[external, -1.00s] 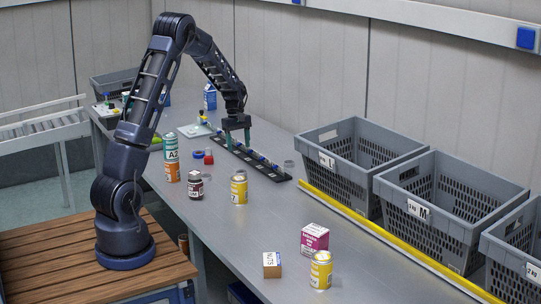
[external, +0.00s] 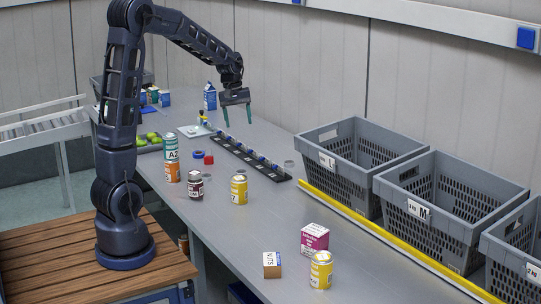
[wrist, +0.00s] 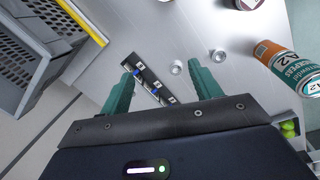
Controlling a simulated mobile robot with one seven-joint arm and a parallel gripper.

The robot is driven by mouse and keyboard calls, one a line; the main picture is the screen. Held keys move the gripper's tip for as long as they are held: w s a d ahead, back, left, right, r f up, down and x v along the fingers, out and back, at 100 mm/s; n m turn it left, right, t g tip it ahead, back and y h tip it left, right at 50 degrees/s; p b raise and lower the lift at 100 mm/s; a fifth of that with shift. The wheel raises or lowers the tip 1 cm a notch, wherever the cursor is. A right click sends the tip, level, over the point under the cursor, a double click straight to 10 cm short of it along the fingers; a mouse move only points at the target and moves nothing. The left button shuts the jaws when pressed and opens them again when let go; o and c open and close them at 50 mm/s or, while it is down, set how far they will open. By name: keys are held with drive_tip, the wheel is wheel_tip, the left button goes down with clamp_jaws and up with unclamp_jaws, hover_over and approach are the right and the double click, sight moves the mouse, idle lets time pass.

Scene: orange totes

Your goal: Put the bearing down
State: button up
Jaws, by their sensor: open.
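My gripper (external: 237,122) is open and empty, raised above the table behind a long black rack (external: 262,163) with a row of small blue and pale parts along it. In the wrist view the open fingers (wrist: 174,62) stand apart, with the rack (wrist: 150,84) below and between them. I cannot tell which piece is the bearing.
Grey crates (external: 345,185) stand along the right behind a yellow rail (external: 345,212).

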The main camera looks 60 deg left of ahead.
drive_tip(key=s+d+r+m+t+y, duration=0.1)
drive_tip(key=s+d+r+m, duration=0.35)
drive_tip(key=s+d, duration=0.45)
drive_tip(key=s+d+r+m+t, duration=0.1)
drive_tip(key=s+d+r+m, duration=0.5)
drive_tip(key=s, duration=0.5)
drive_tip(key=s+d+f+m+t, duration=0.1)
drive_tip(key=s+d+f+m, duration=0.1)
drive_tip(key=s, duration=0.7)
drive_tip(key=shift+d+f, duration=0.45)
drive_tip(key=shift+d, duration=0.6)
drive_tip(key=shift+o, duration=0.5)
